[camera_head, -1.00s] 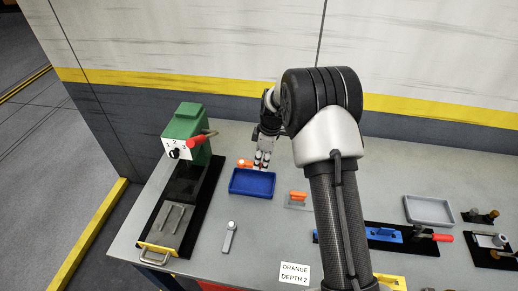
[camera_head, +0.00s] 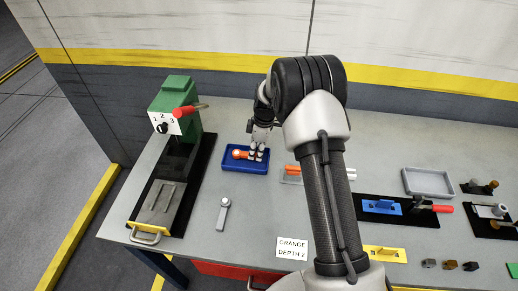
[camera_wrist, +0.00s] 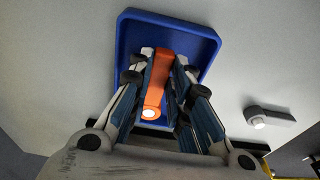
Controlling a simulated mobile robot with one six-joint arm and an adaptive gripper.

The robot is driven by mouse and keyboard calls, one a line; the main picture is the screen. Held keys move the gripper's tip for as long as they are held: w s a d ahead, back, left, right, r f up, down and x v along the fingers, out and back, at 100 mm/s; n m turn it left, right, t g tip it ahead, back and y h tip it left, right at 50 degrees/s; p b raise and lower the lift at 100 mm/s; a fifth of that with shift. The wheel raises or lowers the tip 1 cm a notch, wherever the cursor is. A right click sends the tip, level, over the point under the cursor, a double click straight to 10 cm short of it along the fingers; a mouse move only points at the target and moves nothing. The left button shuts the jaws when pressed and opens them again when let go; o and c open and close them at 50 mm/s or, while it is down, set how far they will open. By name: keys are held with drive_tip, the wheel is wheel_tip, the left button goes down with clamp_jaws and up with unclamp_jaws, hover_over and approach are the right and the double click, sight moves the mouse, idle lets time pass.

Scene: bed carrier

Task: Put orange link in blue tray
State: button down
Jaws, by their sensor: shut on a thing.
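The orange link (camera_head: 239,154) is a short bar with a pale round spot at one end. It also shows in the wrist view (camera_wrist: 157,85), between the fingers. My gripper (camera_head: 257,154) is shut on the orange link, which lies crosswise in the head view. The blue tray (camera_head: 234,168) is directly below the gripper and the link, and its rim surrounds them in the head view. In the wrist view the tray (camera_wrist: 205,35) lies behind the link. I cannot tell whether the link touches the tray floor.
A green press (camera_head: 173,98) with a red handle stands left of the tray. A grey link (camera_head: 223,213) lies in front of the tray. An orange-handled piece (camera_head: 292,170) is to its right. A grey tray (camera_head: 428,183) and blue and yellow fixtures stand farther right.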

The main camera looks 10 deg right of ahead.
drive_tip(key=shift+a+f, duration=0.25)
drive_tip(key=shift+f, duration=0.1)
drive_tip(key=c, duration=1.4)
unclamp_jaws()
drive_tip(key=r, duration=0.4)
drive_tip(key=d+r, duration=0.1)
drive_tip(key=r, duration=0.7)
drive_tip(key=shift+s+d, duration=0.35)
